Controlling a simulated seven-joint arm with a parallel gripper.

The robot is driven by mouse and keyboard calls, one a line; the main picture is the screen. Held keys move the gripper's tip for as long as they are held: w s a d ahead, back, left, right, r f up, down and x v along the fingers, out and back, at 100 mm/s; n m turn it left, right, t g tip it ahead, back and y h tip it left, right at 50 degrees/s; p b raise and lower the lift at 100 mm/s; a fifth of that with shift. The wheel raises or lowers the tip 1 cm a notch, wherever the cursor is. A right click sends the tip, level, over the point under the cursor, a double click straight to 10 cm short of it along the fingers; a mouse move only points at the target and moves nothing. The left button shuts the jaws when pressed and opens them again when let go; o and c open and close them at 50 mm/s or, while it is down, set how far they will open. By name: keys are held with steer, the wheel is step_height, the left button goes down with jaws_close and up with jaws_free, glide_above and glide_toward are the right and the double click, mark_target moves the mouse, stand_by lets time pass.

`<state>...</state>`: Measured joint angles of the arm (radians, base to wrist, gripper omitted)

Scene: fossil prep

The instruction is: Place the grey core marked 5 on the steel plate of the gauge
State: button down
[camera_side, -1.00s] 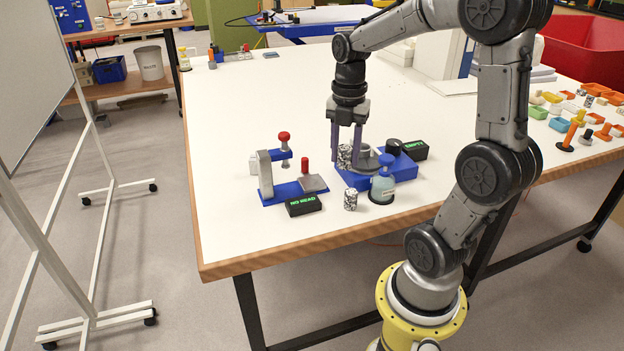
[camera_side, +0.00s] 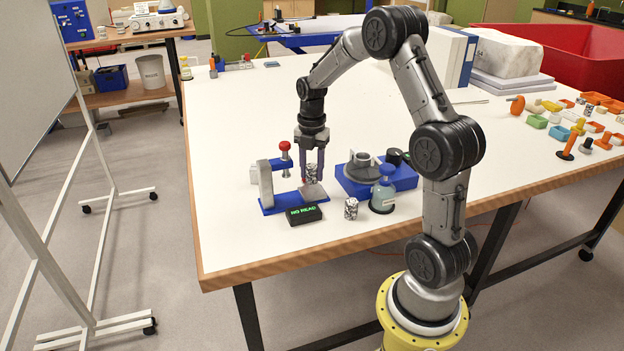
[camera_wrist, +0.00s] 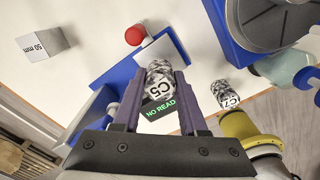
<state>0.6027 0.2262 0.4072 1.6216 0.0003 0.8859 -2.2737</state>
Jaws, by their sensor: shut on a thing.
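My gripper (camera_side: 313,180) is shut on the grey speckled core marked C5 (camera_wrist: 158,82), its fingers on either side. The core (camera_side: 311,172) is upright, at or just above the back part of the steel plate (camera_side: 314,193). I cannot tell whether it touches the plate. The gauge has a blue base (camera_side: 280,205), a grey post (camera_side: 265,186) and a blue arm with a red knob (camera_side: 285,146). The plate shows partly behind the core in the wrist view (camera_wrist: 161,50). The gauge's black display (camera_side: 303,215) reads NO READ.
A second speckled core marked C7 (camera_wrist: 230,101) stands right of the display; it also shows in the side view (camera_side: 351,209). A 50 mm block (camera_wrist: 42,44) lies beyond the gauge.

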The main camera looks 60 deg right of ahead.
mark_target(312, 180)
steer(key=shift+f, duration=1.45)
steer(key=shift+f, duration=0.1)
steer(key=shift+c, duration=2.2)
jaws_free()
step_height(312, 180, up, 12)
steer(key=shift+f, duration=0.1)
steer(key=shift+r, duration=0.25)
